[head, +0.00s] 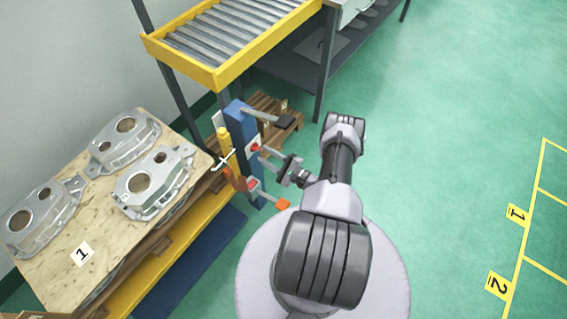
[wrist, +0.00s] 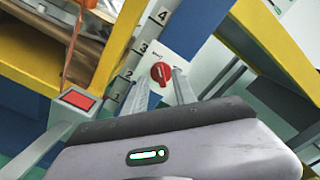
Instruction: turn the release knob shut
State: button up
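The release knob is a small red knob (wrist: 161,71) on a white plate on the blue post (head: 240,135). It shows in the head view as a small red spot (head: 255,147). My gripper (head: 264,157) reaches to the post from the right. In the wrist view the two fingers of my gripper (wrist: 166,80) stand apart, with the knob between or just beyond their tips. I cannot tell whether either finger touches it. The knob's pointer and most of the lettering on the plate are too small to read.
A wooden board (head: 60,265) with aluminium castings (head: 155,183) lies left of the post. A yellow-framed roller conveyor (head: 215,75) is above it. A lever with a dark pad (head: 285,122) and an orange pedal (head: 283,204) stick out nearby. Green floor (head: 450,120) is clear to the right.

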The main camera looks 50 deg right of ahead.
jog(key=s+d+p, duration=0.1)
jog(key=s+p, duration=0.1)
jog(key=s, duration=1.3)
jog(key=shift+s, duration=0.15)
jog(key=shift+d, duration=0.1)
